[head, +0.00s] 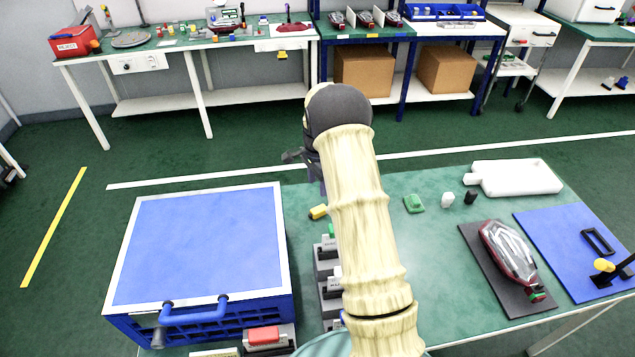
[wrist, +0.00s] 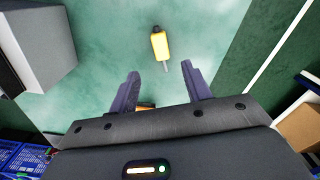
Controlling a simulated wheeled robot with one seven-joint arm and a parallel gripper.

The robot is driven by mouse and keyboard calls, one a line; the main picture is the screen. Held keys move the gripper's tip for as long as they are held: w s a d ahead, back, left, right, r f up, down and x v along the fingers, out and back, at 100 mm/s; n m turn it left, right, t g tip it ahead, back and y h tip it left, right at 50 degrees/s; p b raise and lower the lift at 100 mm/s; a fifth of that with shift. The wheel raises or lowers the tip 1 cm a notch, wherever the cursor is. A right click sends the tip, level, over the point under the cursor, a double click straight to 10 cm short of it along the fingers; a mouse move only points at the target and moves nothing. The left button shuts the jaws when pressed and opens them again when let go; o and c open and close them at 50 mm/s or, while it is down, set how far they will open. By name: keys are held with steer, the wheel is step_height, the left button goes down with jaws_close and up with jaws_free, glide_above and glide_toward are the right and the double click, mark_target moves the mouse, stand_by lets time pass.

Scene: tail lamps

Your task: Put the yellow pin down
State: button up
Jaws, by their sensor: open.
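The yellow pin (wrist: 159,44) lies on the green tabletop in the wrist view, with a dark end at the top and a thin metal tip pointing down the picture. In the head view, a yellow piece that looks like this pin (head: 318,212) lies on the table just left of my arm. My gripper (wrist: 160,70) is open, its two purple fingers apart. The pin's body is beyond the fingertips, and its metal tip points toward the gap between them. In the head view, my arm hides most of my gripper. A small orange-yellow patch (wrist: 145,105) shows near the finger bases; I cannot tell what it is.
A blue-lidded crate (head: 200,245) stands left of my arm. Grey holders (head: 328,270) stand between it and the arm. To the right are a green piece (head: 414,203), a white case (head: 518,177), a tail lamp (head: 510,252) on a dark mat and a blue mat (head: 555,235).

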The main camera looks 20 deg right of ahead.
steer(key=s+a+r+n+t, duration=0.1)
steer(key=s+a+r+n, duration=0.5)
steer(key=s+r+n, duration=0.45)
steer(key=s+a+r+n, duration=0.1)
steer(key=s+a+n, duration=0.1)
steer(key=s, duration=0.7)
steer(key=s+a+n+t, duration=0.1)
steer(key=s+a+n, duration=0.1)
steer(key=s, duration=0.7)
steer(key=shift+a+r+n+t, duration=0.3)
steer(key=shift+a+r+n, duration=0.05)
steer(key=shift+n, duration=0.3)
steer(key=shift+c, duration=0.3)
